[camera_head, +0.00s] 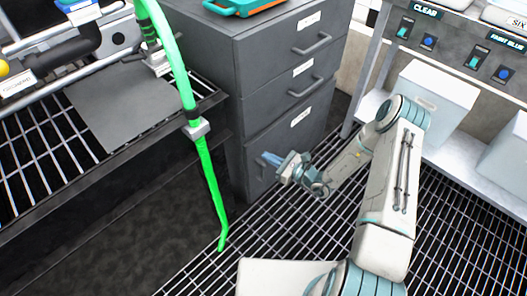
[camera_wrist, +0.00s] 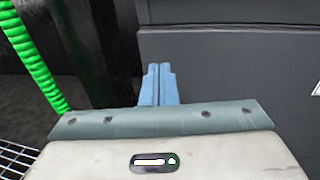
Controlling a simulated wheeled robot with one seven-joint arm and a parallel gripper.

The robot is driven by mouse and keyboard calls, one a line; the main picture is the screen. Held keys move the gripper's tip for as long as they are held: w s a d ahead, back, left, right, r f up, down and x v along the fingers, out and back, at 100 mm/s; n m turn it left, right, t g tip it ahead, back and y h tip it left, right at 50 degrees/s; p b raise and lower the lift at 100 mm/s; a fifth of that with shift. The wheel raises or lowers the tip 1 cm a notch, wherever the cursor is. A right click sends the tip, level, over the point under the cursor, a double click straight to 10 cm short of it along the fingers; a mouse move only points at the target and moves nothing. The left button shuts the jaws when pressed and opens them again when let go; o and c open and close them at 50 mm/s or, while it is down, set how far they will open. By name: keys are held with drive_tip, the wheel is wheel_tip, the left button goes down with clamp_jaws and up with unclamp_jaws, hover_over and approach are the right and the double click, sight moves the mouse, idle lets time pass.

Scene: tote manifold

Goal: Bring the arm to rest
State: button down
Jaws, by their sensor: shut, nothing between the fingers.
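My gripper (camera_head: 272,159) is in the middle of the head view, low in front of the grey drawer cabinet. Its light blue fingers point left and lie side by side, shut and empty. In the wrist view the two fingers (camera_wrist: 157,84) stand close together, with the dark cabinet face behind them. My arm bends down from the right, over the floor grating. I cannot tell whether the fingertips touch the cabinet.
The grey cabinet (camera_head: 257,75) has several labelled drawers. A bright green hose (camera_head: 205,165) hangs down left of it, and also shows in the wrist view (camera_wrist: 35,60). A wire-grid bench (camera_head: 50,165) is at left. White bins (camera_head: 430,105) and a switch panel (camera_head: 455,50) are at right.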

drive_tip(key=s+a+p+v, duration=0.1)
drive_tip(key=s+p+v, duration=0.1)
drive_tip(key=v, duration=0.8)
drive_tip(key=s+a+r+n+g+h+p, duration=0.15)
drive_tip(key=s+r+n+g+p, duration=0.4)
drive_tip(key=r, duration=0.85)
drive_tip(key=s+r+n+g+h+p, duration=0.2)
drive_tip(key=r+n+g+p, duration=0.35)
drive_tip(key=r+n, duration=0.6)
drive_tip(key=s+d+r+n+t+h+p, duration=0.1)
drive_tip(key=s+d+r+n+h+p, duration=0.1)
drive_tip(key=r, duration=0.9)
drive_tip(key=s+d+r+n+t+h+p, duration=0.2)
drive_tip(key=s+d+r+h+p, duration=0.2)
drive_tip(key=r, duration=0.7)
drive_tip(key=s+d+r+n+t+h+p, duration=0.1)
drive_tip(key=s+d+r+n+h+p, duration=0.1)
drive_tip(key=r+h+p, duration=0.4)
wheel_tip(320, 180, up, 6)
drive_tip(key=s+d+p, duration=0.1)
drive_tip(key=s+p, duration=0.1)
drive_tip(key=shift+s+d+n+t, duration=0.25)
drive_tip(key=shift+d+n+t, duration=0.1)
drive_tip(key=shift+n+t, duration=0.05)
drive_tip(key=shift+f, duration=0.1)
